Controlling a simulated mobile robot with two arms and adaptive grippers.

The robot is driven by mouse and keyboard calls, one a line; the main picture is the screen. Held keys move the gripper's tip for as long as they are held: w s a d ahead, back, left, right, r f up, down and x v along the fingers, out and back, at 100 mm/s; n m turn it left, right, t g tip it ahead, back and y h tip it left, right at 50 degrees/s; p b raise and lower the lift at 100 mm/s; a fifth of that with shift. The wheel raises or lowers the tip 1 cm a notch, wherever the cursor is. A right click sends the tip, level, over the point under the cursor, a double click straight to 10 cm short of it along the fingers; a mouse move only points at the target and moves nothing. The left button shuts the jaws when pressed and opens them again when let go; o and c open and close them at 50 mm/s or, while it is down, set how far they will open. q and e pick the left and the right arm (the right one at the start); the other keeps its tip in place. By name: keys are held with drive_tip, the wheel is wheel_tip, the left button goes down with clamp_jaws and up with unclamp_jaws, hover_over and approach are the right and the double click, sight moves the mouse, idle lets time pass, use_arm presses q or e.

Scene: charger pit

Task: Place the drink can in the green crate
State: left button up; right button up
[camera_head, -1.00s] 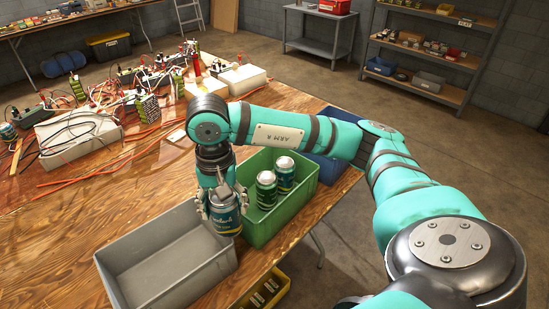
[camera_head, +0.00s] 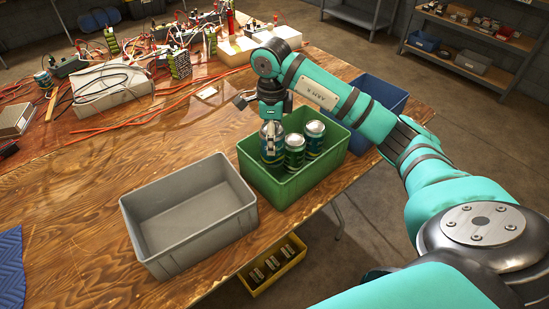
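My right gripper (camera_head: 270,149) reaches down into the left part of the green crate (camera_head: 292,192). It is shut on a green and blue drink can (camera_head: 277,131), held upright at the crate's back left; I cannot tell whether the can touches the floor. Two similar green cans stand upright in the crate, a nearer one (camera_head: 294,154) and a farther one (camera_head: 314,138). The held can is beside the nearer one. My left gripper is not in view.
An empty grey crate (camera_head: 150,233) stands left of the green one. A blue crate (camera_head: 388,95) is behind it to the right. A yellow bin (camera_head: 272,268) sits below the table edge.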

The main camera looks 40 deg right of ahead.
sight(272, 160)
wheel_tip(272, 160, down, 9)
drive_tip(key=shift+r+p, duration=0.1)
drive_tip(key=shift+p, duration=0.35)
drive_tip(key=shift+f, duration=0.25)
drive_tip(key=o, duration=1.2)
drive_tip(key=shift+o, duration=0.2)
drive_tip(key=shift+r, duration=0.3)
wheel_tip(272, 160, up, 12)
drive_tip(key=shift+f+b, duration=0.15)
drive_tip(key=shift+b, duration=0.65)
drive_tip(key=shift+a, duration=0.15)
